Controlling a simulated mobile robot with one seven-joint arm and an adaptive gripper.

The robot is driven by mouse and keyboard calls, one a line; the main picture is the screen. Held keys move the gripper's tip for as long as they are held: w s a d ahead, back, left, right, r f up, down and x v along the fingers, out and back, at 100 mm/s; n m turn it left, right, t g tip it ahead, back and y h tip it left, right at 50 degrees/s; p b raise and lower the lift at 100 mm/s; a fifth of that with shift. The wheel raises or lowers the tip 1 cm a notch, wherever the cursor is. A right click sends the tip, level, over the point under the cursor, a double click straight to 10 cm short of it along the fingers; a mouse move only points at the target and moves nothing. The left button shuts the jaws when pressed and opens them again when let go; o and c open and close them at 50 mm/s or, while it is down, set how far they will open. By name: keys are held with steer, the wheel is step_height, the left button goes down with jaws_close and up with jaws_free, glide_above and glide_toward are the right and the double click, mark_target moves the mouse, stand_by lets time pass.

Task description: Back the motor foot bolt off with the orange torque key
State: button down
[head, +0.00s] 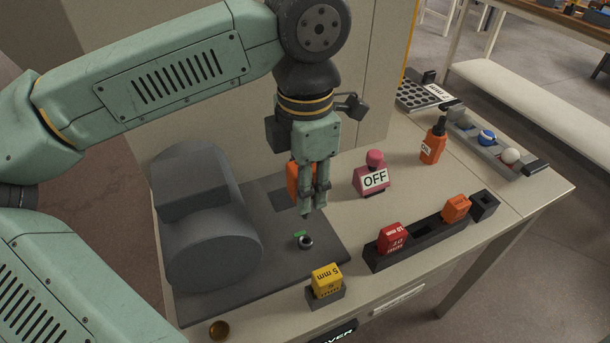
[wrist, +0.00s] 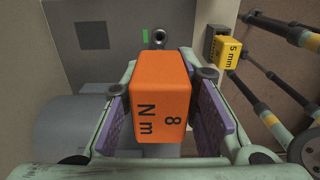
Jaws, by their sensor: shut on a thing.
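My gripper (head: 314,190) is shut on the orange torque key (wrist: 160,105), which is marked 8 N m in the wrist view. The key's orange body (head: 292,180) shows partly behind the fingers in the head view. The motor foot bolt (head: 305,241) is a small dark round head on the grey base plate, with a green mark beside it. It also shows in the wrist view (wrist: 159,38), beyond the key. The gripper and key are above the plate, apart from the bolt. The key's lower end is hidden.
The grey motor (head: 212,235) stands left of the bolt. A yellow 5 mm key (head: 327,281), a dark rack (head: 415,243) with a red 10 mm key (head: 391,238) and an orange block (head: 456,208), a pink OFF switch (head: 373,175) and an orange oil bottle (head: 433,142) stand right.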

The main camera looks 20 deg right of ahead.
mark_target(305, 217)
steer(key=shift+f+b, duration=0.1)
steer(key=shift+b, duration=0.2)
step_height(305, 217, down, 6)
steer(key=b, duration=0.5)
steer(key=shift+r, duration=0.2)
steer(key=shift+f+b, duration=0.15)
steer(key=shift+b, duration=0.3)
stand_by(1.1)
steer(key=shift+f+b, duration=0.8)
steer(key=shift+f, duration=0.1)
steer(key=shift+f, duration=0.1)
stand_by(0.3)
steer(key=shift+n+b, duration=0.75)
steer(key=shift+n, duration=0.75)
